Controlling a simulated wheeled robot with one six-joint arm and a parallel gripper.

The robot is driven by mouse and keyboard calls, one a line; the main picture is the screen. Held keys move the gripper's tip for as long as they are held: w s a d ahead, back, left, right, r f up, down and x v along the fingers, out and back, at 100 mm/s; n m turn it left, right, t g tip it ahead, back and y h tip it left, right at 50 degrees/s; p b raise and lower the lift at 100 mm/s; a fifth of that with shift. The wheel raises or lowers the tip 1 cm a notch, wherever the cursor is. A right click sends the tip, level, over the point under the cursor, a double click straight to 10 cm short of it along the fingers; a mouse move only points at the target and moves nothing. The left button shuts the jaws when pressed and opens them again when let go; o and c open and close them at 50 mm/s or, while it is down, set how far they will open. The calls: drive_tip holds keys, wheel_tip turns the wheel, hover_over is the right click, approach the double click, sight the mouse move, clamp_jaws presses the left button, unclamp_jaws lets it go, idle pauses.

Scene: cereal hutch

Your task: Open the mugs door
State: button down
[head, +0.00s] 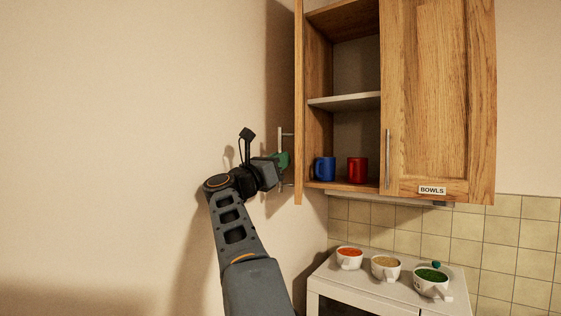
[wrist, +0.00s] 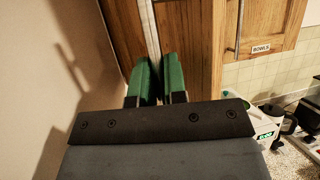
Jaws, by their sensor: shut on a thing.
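The wooden wall cabinet's left door (head: 299,110) stands swung open and is seen nearly edge-on in the head view. Its label is not visible. Its metal bar handle (head: 281,145) is on the side facing left. My gripper (head: 281,162) has green fingers and is shut on this handle at its lower part. In the wrist view, the handle (wrist: 152,42) runs up between the two green fingers (wrist: 159,82). Inside the opened compartment, a blue mug (head: 324,169) and a red mug (head: 357,170) stand on the bottom board.
The right door (head: 438,100), labelled BOWLS (head: 432,190), is shut. Below, a white-topped counter unit (head: 385,290) holds an orange-filled cup (head: 349,258), a tan-filled cup (head: 386,267) and a green-filled cup (head: 432,283). Plain wall (head: 120,120) lies to the left; the space before it is clear.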

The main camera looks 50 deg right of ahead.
drive_tip(key=shift+r, duration=0.15)
drive_tip(key=c, duration=1.2)
unclamp_jaws()
drive_tip(key=shift+d, duration=0.1)
drive_tip(key=b+v, duration=0.5)
drive_tip(key=v, duration=0.7)
